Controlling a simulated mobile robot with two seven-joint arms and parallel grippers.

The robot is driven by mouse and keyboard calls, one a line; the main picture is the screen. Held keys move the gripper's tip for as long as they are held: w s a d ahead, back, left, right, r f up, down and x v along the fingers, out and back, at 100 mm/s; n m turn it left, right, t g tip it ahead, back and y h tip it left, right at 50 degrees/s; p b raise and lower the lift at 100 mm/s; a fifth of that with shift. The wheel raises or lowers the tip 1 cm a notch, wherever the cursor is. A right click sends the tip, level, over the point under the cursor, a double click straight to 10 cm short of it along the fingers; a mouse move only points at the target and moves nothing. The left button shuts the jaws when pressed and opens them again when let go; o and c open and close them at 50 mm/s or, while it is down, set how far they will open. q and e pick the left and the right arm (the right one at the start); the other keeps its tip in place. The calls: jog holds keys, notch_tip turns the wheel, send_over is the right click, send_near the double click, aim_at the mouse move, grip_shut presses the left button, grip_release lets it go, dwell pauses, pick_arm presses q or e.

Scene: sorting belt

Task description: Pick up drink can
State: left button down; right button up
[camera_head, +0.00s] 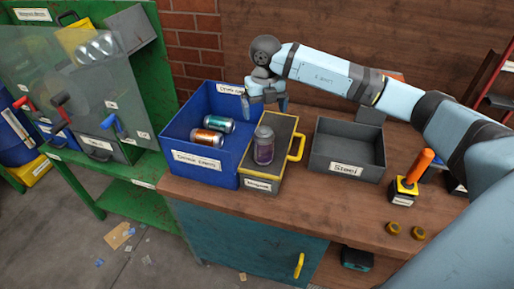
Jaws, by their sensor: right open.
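A purple and grey drink can (264,146) stands upright on the closed lid of a small grey box (283,128) with a yellow handle. Two more cans, a teal one (219,123) and an orange one (206,138), lie on their sides in the blue bin (186,158) labelled for drink cans. My right gripper (266,106) is open and empty, fingers pointing down. In the picture it shows above and behind the standing can, near the bin's back right corner, apart from the can. My left gripper is not in view.
An empty grey bin labelled Steel (348,168) stands right of the box. A yellow-based joystick with an orange handle (412,175) and two small yellow knobs (393,228) are further right. A green sorting machine (152,90) stands left.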

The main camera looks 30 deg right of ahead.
aim_at(264, 131)
notch_tip(264, 131, down, 6)
jog(key=shift+f, duration=0.15)
jog(key=shift+a+f+p, duration=0.1)
jog(key=shift+f+p, duration=0.7)
jog(key=shift+f, duration=2.15)
jog(key=c, duration=1.1)
jog(key=shift+r, duration=0.1)
